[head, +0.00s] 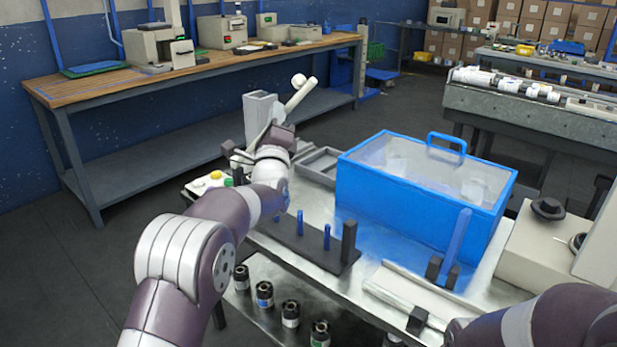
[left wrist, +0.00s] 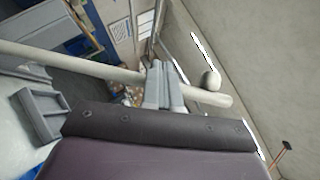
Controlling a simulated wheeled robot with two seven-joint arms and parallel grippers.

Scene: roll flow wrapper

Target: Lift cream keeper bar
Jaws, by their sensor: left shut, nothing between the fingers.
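The cream keeper bar (head: 301,96) stands tilted up beside the grey upright post (head: 262,113) at the table's far left corner. A round cream knob (head: 298,80) shows near its upper end. In the left wrist view the bar (left wrist: 90,66) runs across the picture behind my fingers, with the knob (left wrist: 211,80) near its right end. My left gripper (head: 284,122) is close to the bar in the head view. Its fingers (left wrist: 163,86) are shut with nothing between them; whether they touch the bar is unclear. My right gripper is out of view; only its arm shows.
A blue box with a clear lid (head: 425,185) fills the middle of the metal table. A dark base with blue pegs (head: 310,245) is in front of it, near my left arm.

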